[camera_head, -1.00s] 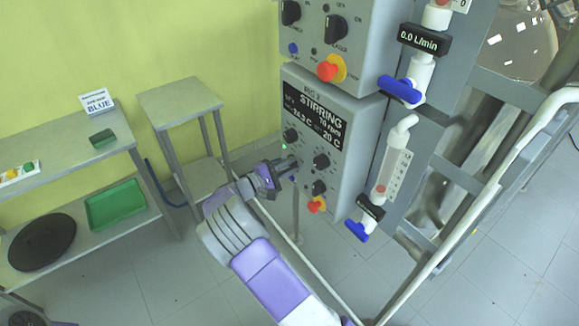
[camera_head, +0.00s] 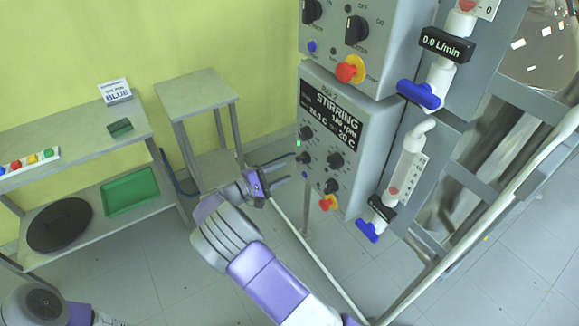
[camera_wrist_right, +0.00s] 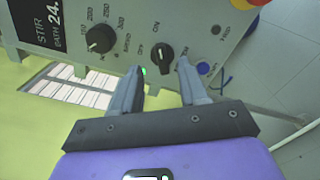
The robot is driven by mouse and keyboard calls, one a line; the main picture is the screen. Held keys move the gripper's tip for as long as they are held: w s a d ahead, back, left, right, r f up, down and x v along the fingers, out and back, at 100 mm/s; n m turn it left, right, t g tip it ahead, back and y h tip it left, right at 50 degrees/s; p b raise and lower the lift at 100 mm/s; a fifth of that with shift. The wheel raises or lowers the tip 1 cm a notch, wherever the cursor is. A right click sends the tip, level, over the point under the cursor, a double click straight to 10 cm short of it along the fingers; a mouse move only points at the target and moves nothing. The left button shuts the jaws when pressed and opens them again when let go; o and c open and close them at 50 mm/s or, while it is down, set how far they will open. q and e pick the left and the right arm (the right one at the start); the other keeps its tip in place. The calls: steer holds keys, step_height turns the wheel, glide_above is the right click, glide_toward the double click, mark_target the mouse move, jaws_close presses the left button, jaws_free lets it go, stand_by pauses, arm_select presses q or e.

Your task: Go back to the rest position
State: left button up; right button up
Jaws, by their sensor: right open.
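My right gripper (camera_head: 288,169) is open and empty, just left of the stirring control panel (camera_head: 348,160). In the right wrist view its two fingers (camera_wrist_right: 163,82) point at the panel, a small gap short of a black ON/OFF knob (camera_wrist_right: 161,58). A speed knob (camera_wrist_right: 100,39) with a number scale is to its left. A green light shows beside the left finger. The panel's display (camera_head: 332,112) reads STIRRING, with a rpm figure that looks like 180. My left gripper is not in view; only part of my left arm shows at the bottom left.
Flow tubes with blue valves (camera_head: 418,94) stand right of the panel, beside a metal frame and a white rail. A small grey table (camera_head: 196,92) and a two-level shelf (camera_head: 95,145) with a green tray (camera_head: 130,191) stand left. Open floor lies between.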

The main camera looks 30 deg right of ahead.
steer(key=shift+a, duration=0.2)
stand_by(0.3)
steer(key=s+a+f+g+y, duration=0.1)
steer(key=s+f+g+y, duration=0.1)
steer(key=s+f+y, duration=0.5)
steer(key=s+f+g+y, duration=0.1)
steer(key=s+f, duration=0.3)
steer(key=f, duration=0.6)
steer(key=s+a+f+g+y, duration=0.1)
steer(key=s+f+g+y, duration=0.1)
steer(key=s+f+y, duration=0.5)
steer(key=s+a+f+m+t+y+p, duration=0.1)
steer(key=s+a+f+m+t+y, duration=0.1)
steer(key=a, duration=0.5)
steer(key=s+a+f+m+t+y, duration=0.1)
steer(key=s+a+m+t+y, duration=0.1)
steer(key=s+a+m+y, duration=0.3)
steer(key=s+a+m, duration=0.2)
steer(key=s+a, duration=0.1)
steer(key=shift+a+f+m+p, duration=0.3)
steer(key=shift+f+p, duration=0.05)
steer(key=shift+f, duration=0.05)
